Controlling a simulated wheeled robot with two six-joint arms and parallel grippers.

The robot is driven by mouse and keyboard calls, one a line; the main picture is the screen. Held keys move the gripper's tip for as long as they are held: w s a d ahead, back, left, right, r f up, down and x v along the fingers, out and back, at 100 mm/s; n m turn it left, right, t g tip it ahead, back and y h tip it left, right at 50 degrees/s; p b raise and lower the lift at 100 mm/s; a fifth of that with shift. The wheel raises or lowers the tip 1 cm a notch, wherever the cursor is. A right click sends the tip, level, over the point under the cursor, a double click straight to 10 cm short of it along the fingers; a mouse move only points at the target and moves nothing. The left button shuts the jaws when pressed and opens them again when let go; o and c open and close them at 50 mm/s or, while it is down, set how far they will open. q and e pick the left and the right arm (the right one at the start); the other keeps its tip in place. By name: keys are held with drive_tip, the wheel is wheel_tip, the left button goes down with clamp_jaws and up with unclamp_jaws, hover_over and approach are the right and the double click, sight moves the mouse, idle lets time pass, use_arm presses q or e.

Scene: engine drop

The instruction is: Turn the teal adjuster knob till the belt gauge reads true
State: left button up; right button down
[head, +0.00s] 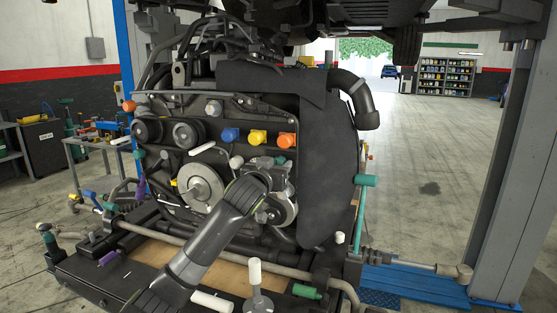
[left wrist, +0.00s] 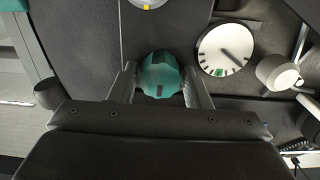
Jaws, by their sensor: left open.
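The teal adjuster knob (left wrist: 160,72) shows in the left wrist view, with a dark mark on its face. My left gripper (left wrist: 159,80) is open, with one finger on each side of the knob. I cannot tell whether the fingers touch it. The round white belt gauge (left wrist: 222,45) is just right of the knob. Its dark needle points to the lower right, and a green mark sits at the dial's bottom, apart from the needle tip. My right gripper is not in view.
The engine (head: 205,110) has pulleys, hoses and blue, yellow and orange caps close around my left gripper. A grey cylindrical part (left wrist: 278,72) stands right of the gauge. A lift post (head: 510,170) is at the right. The floor behind it is mostly clear.

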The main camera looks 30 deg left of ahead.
use_arm(q)
drive_tip(key=shift+w+a, duration=0.15)
drive_tip(key=shift+w, duration=0.55)
drive_tip(key=c, duration=0.7)
drive_tip(key=n, duration=0.3)
drive_tip(key=shift+f+n+b, duration=0.1)
drive_tip(key=shift+n+b, duration=0.25)
drive_tip(key=shift+n, duration=0.05)
drive_tip(key=n+b, duration=0.1)
drive_tip(key=n, duration=0.2)
drive_tip(key=shift+a+n, duration=0.1)
drive_tip(key=shift+n, duration=0.2)
drive_tip(key=n+b, duration=0.1)
drive_tip(key=n, duration=0.3)
drive_tip(key=shift+b, duration=0.3)
drive_tip(key=shift+n+b, duration=0.4)
drive_tip(key=shift+n, duration=0.8)
